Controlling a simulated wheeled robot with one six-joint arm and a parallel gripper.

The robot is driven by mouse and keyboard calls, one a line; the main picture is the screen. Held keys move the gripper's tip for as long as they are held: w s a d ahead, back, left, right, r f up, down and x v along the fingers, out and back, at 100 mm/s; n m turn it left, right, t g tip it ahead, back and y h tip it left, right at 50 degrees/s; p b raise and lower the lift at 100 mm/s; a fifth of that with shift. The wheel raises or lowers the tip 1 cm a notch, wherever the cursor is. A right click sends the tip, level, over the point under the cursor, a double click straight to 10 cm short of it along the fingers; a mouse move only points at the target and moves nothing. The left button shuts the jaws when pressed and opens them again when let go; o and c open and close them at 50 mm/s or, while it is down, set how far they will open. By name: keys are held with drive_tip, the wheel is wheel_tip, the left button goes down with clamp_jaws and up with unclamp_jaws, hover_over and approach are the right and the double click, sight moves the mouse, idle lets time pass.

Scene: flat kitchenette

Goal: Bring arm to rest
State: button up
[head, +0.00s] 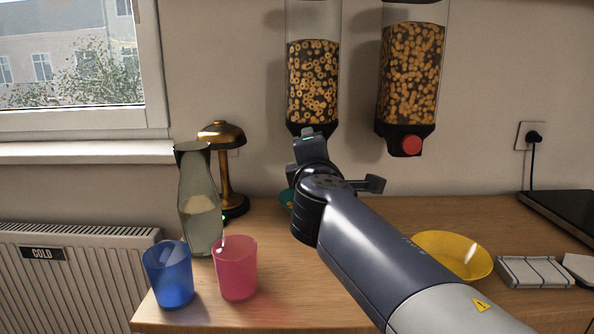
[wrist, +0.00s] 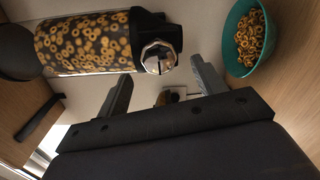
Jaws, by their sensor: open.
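My arm reaches up from the lower right in the head view, and my gripper (head: 342,158) is in front of the lower end of the left cereal dispenser (head: 313,80). Its jaws are apart with nothing between them, as the wrist view also shows (wrist: 160,84). In the wrist view the dispenser (wrist: 85,42) with ring cereal and its shiny round knob (wrist: 158,56) lie just beyond the fingers. A teal bowl (wrist: 232,25) holding ring cereal is at the upper right there. In the head view the bowl (head: 286,198) is mostly hidden behind my gripper.
A right dispenser (head: 412,62) with a red knob hangs nearby. On the wooden counter (head: 240,318) are a blue cup (head: 169,276), a pink cup (head: 236,270), a glass carafe (head: 200,205), a brass lamp (head: 223,150), a yellow bowl (head: 462,250) and a folded cloth (head: 535,272).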

drive_tip(key=w, duration=0.3)
drive_tip(key=shift+w, duration=0.3)
drive_tip(key=s, duration=1)
drive_tip(key=w+n+p, duration=1)
drive_tip(key=n+p, duration=0.6)
drive_tip(key=p, duration=0.4)
drive_tip(key=shift+d+n, duration=0.25)
drive_tip(key=shift+n, duration=0.15)
idle(0.3)
drive_tip(key=shift+f, duration=0.2)
